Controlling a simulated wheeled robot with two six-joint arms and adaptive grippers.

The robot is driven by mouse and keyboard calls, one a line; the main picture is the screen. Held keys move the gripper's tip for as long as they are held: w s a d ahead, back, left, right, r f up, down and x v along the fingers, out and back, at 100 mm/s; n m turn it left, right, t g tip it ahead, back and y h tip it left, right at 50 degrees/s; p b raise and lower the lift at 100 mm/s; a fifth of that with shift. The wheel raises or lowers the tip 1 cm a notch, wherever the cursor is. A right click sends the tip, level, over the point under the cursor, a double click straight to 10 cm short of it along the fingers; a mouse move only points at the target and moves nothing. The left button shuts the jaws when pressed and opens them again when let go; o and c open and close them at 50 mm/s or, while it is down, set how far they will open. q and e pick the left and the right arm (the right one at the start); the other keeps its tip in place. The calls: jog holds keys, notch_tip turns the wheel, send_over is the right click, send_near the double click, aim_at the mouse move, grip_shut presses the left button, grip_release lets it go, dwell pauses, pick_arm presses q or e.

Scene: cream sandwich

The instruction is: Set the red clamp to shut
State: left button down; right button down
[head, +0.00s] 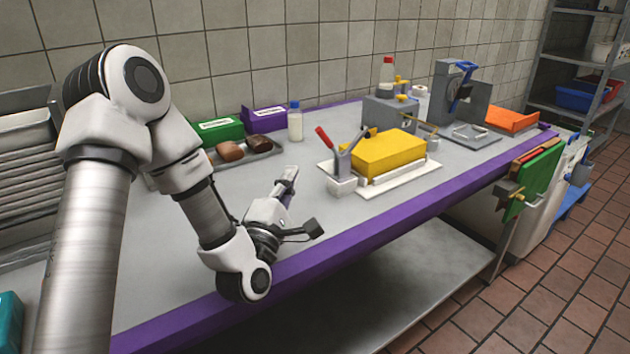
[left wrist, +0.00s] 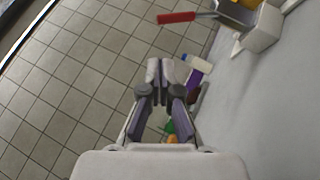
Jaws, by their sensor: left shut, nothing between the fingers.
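The red clamp's handle (head: 324,137) stands tilted up to the left on a grey lever above a white block (head: 342,186). The block sits at the left end of a white board (head: 413,177) that bears a yellow slab (head: 388,152). My left gripper (head: 291,174) is shut and empty, over the table to the left of the clamp and apart from it. In the left wrist view the red handle (left wrist: 176,17) lies at the top, beyond the shut fingertips (left wrist: 161,68). My right gripper is not in view.
A tray with brown pieces (head: 230,151), green (head: 215,131) and purple (head: 265,120) boxes and a white bottle (head: 295,122) stand at the back. Grey machines (head: 455,95) stand further right. Bare grey table lies between my left gripper and the board.

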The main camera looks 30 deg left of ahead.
aim_at(329, 144)
pick_arm(q)
jog(key=p+x, duration=0.2)
jog(key=x, duration=0.8)
jog(key=shift+d+r, duration=0.2)
jog(key=shift+r, duration=0.1)
jog(key=shift+s, duration=0.1)
